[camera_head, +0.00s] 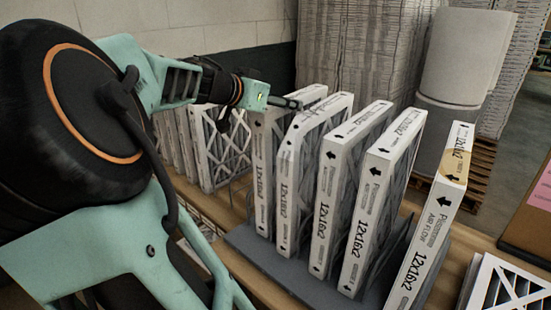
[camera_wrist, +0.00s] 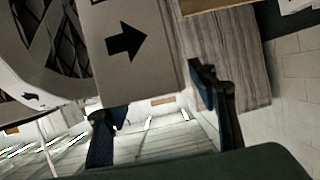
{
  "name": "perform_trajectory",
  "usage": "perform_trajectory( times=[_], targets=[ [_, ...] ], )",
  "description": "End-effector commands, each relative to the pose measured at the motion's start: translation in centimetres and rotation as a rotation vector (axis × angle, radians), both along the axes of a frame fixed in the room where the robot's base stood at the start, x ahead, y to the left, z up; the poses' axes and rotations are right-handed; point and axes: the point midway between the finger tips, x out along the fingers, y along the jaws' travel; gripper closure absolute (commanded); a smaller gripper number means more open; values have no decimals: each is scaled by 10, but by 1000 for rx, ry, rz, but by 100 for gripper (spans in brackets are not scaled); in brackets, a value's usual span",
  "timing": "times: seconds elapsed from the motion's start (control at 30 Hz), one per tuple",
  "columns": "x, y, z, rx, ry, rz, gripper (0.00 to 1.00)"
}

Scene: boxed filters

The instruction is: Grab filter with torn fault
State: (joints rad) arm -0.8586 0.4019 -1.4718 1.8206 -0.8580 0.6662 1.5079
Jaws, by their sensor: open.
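Several white cardboard-framed filters marked 12x16x2 stand upright in a row in the head view. The second from the left (camera_head: 285,190) has a bent, damaged-looking top front corner; I cannot tell for sure that it is torn. The rightmost filter (camera_head: 432,220) has a tan stain at its top. My gripper (camera_head: 292,104) is at the top of the leftmost filter of this row (camera_head: 262,175), near the damaged one. In the wrist view my gripper (camera_wrist: 158,112) is open, with a filter frame bearing a black arrow (camera_wrist: 125,40) just beyond and partly between the fingers.
The filters stand on a dark grey rack (camera_head: 255,262) on a wooden table (camera_head: 480,242). More filters (camera_head: 220,150) stand behind at the left. Stacked material, a white roll (camera_head: 465,60) and a pallet are behind. Neighbouring filters leave narrow gaps.

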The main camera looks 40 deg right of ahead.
Motion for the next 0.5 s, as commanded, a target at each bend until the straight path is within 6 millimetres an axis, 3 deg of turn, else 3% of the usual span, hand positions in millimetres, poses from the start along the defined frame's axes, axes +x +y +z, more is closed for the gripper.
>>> perform_trajectory(
  times=[0.3, 0.5],
  targets=[
    [4, -28, -11, -1, 1, -2, 47],
    [6, -33, -14, -1, 0, 1, 47]
  ],
)
